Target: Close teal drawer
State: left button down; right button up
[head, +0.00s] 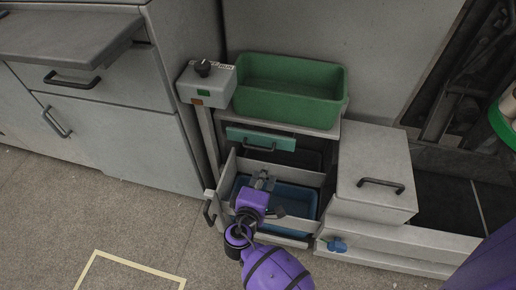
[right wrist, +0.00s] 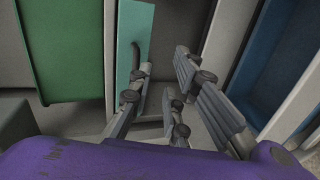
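The teal drawer (head: 245,134) sits under the green bin in the small grey cabinet, with a dark bar handle on its front. Its teal front also shows in the right wrist view (right wrist: 126,40), upright, with the handle beside my fingers. I cannot tell how far it stands out. My right gripper (head: 264,179) is just below and in front of the teal front in the head view. In the right wrist view my right gripper (right wrist: 162,68) has its fingers apart with nothing between them; one finger overlaps the teal front's lower edge. Contact is unclear. My left gripper is not in view.
A grey drawer (head: 229,172) with a blue bin (head: 298,199) stands pulled out below the teal drawer, under my right gripper. The green bin (head: 285,108) is on top. A control box (head: 207,84) stands left, a grey handled box (head: 373,170) right.

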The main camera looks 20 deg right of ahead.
aim_at(259, 149)
jog(key=shift+n+t, duration=0.5)
jog(key=shift+t, duration=0.2)
jog(key=w, duration=0.3)
jog(key=w+d+b, duration=0.1)
jog(key=w, duration=0.2)
jog(key=w+d+r, duration=0.1)
jog(key=w, duration=0.2)
jog(key=shift+w+d, duration=0.1)
jog(key=shift+w, duration=0.25)
jog(key=shift+c, duration=0.4)
grip_shut()
